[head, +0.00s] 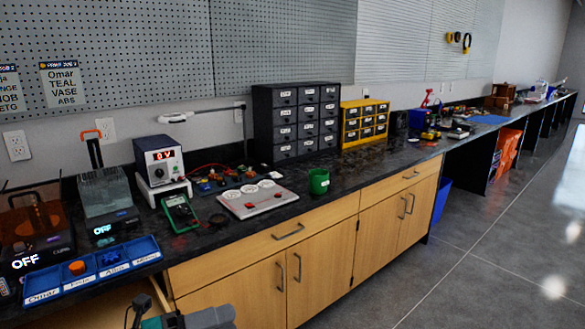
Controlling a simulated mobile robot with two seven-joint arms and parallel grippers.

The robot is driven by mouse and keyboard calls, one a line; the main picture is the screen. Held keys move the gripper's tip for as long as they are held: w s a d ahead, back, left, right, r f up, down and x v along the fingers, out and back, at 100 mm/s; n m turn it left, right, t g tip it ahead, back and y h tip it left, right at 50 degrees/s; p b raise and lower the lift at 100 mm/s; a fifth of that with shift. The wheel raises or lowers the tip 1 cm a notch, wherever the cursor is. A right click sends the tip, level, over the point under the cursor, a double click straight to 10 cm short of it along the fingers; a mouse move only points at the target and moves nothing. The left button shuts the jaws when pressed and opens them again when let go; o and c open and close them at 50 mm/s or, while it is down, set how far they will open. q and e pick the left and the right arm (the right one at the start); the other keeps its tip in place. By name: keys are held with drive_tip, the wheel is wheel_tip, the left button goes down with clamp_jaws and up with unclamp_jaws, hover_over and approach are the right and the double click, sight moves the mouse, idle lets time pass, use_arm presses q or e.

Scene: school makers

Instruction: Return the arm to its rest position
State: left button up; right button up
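Part of my arm shows at the bottom edge of the head view, left of centre, in front of the wooden cabinets. It looks like my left arm, with a grey and teal link and a dark end part, which may be the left gripper (142,308). Its fingers cannot be made out, so I cannot tell whether it is open or shut. It appears apart from the counter items, and I see nothing held. My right arm and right gripper are not in view.
A black counter (345,172) runs along the wall. A blue labelled tray (92,270) lies near its front edge, closest to the arm. The floor (470,260) at right is clear.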

use_arm(q)
drive_tip(key=s+a+f+n+t+y, duration=0.2)
drive_tip(key=f+n+y, duration=0.4)
drive_tip(key=n, duration=0.8)
drive_tip(key=s+a+f+n+t+y+p, duration=0.1)
drive_tip(key=s+a+f+n+t+y, duration=0.2)
drive_tip(key=f+n+y, duration=0.4)
drive_tip(key=s+f+n+t, duration=0.1)
drive_tip(key=s+n, duration=0.1)
drive_tip(key=n, duration=0.5)
drive_tip(key=shift+s+f, duration=0.2)
drive_tip(key=shift+f, duration=0.1)
drive_tip(key=s+f+n+g, duration=0.1)
drive_tip(key=s+f+n, duration=0.1)
drive_tip(key=s, duration=0.1)
drive_tip(key=s+f+n+g+y, duration=0.1)
drive_tip(key=s+f+n+g, duration=0.1)
drive_tip(key=s+f, duration=0.1)
drive_tip(key=shift+f+y, duration=0.2)
drive_tip(key=shift+y, duration=0.1)
drive_tip(key=shift+c, duration=0.3)
